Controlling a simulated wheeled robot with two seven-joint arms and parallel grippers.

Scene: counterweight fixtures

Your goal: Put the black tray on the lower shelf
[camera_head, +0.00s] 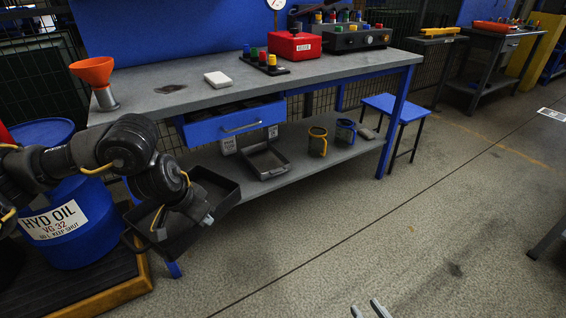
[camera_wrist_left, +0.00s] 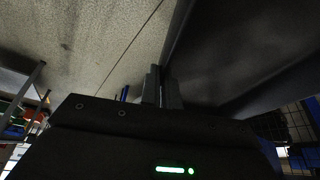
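The black tray (camera_head: 229,203) is at the left end of the bench's lower shelf (camera_head: 310,160), partly hidden behind my left arm. Its right part overlaps the shelf's left end in the picture. I cannot tell whether it rests on the shelf. My left gripper (camera_head: 206,218) is at the tray's near side. In the left wrist view its fingers (camera_wrist_left: 162,87) are closed around the wall of the dark tray (camera_wrist_left: 235,50). My right gripper (camera_head: 371,309) shows only its two fingertips at the bottom edge, apart with nothing between them.
A smaller grey tray (camera_head: 265,163), a yellow-marked can (camera_head: 317,142) and a blue-marked can (camera_head: 345,131) stand on the shelf. A blue drawer (camera_head: 235,121) hangs above. A blue oil drum (camera_head: 62,225) stands left, a blue stool (camera_head: 396,107) right. The front floor is clear.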

